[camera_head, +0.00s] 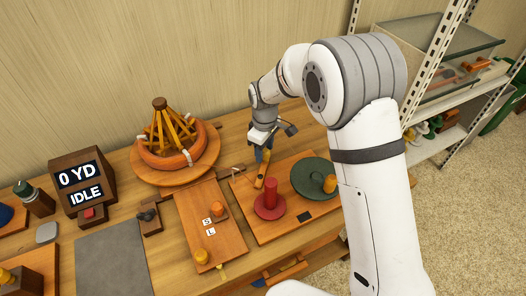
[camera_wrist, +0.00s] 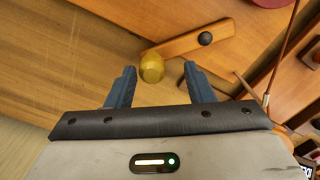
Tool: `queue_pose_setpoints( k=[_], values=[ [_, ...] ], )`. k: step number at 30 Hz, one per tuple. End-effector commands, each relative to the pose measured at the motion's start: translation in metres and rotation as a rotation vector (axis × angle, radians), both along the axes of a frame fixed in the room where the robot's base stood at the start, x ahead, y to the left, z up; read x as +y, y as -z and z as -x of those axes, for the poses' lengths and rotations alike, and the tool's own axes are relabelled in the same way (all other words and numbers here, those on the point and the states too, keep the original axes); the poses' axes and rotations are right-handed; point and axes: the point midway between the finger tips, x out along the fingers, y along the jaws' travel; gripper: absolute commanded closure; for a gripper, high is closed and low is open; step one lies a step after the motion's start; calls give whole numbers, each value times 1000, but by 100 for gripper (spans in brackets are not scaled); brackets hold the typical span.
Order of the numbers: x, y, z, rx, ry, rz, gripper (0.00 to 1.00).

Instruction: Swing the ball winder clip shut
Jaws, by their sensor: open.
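The ball winder board (camera_head: 299,221) lies on the bench with a red spool (camera_head: 269,203) and a dark green wheel (camera_head: 311,174) with a yellow handle. The clip looks to be the short wooden arm (camera_wrist: 194,39) with a dark pivot at one end and a yellow knob (camera_wrist: 152,68) at the other. In the head view, the arm is partly hidden under my gripper (camera_head: 263,155). In the wrist view, my gripper (camera_wrist: 159,70) is open, its two blue fingers on either side of the knob. I cannot tell whether they touch it.
A wooden swift (camera_head: 172,132) with an orange yarn ring stands left of my gripper. A board marked S and L (camera_head: 191,211) lies between the swift and the front edge. A display (camera_head: 82,184) reads 0 YD, IDLE. Shelves (camera_head: 452,113) stand at right.

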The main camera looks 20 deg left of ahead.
Motion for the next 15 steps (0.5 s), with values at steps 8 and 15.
queue_pose_setpoints(
  k=[8,15],
  values=[
    [-1,-48,1,1,1,1,52],
    [0,-56,3,3,0,1,52]
  ],
)
